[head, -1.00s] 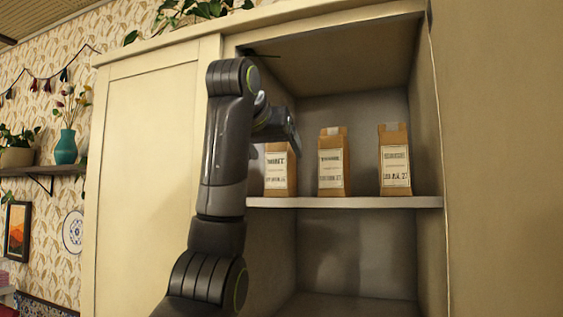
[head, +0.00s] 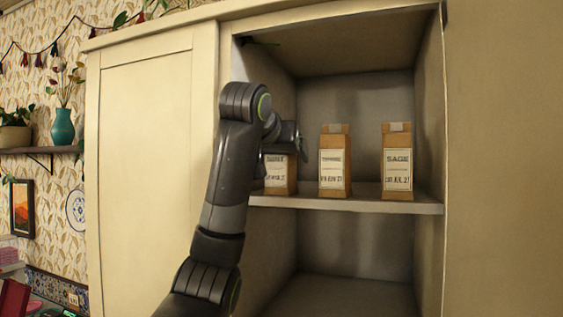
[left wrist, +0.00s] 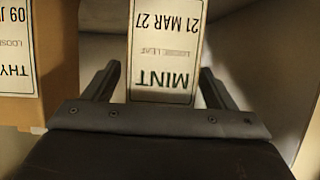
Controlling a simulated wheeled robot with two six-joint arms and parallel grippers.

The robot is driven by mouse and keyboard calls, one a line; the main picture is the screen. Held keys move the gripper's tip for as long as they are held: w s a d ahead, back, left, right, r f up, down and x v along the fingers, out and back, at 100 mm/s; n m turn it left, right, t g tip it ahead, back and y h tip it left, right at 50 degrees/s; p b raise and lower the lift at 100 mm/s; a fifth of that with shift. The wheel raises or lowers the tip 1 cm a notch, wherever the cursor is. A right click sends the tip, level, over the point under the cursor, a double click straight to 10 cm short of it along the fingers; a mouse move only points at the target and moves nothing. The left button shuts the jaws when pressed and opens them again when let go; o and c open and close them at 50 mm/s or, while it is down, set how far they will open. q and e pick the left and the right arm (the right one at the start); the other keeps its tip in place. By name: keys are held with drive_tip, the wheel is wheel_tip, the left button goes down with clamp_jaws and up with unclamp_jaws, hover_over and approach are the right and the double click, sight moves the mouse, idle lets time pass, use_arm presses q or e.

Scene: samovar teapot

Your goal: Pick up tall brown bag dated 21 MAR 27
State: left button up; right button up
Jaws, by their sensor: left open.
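The tall brown bag dated 21 MAR 27 (head: 276,180) is the leftmost on the cabinet shelf in the head view, its top hidden behind my left gripper. In the left wrist view its white MINT label (left wrist: 165,50) appears upside down between the two fingers. My left gripper (head: 298,142) is open in front of the bag, with one finger on each side of the label in the wrist view. I cannot tell whether the fingers touch it. My right gripper is not in view.
A brown bag with a label starting THY (left wrist: 50,60) stands beside it, the middle bag (head: 334,162) in the head view. A SAGE bag (head: 397,162) stands at the right. The cabinet shelf (head: 350,204) and side walls bound the space; the compartment below looks empty.

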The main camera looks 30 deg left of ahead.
use_arm(q)
drive_tip(key=shift+s+d, duration=0.1)
drive_tip(key=shift+s, duration=0.05)
drive_tip(key=c, duration=1.1)
drive_tip(key=shift+r, duration=0.2)
drive_tip(key=shift+c, duration=0.2)
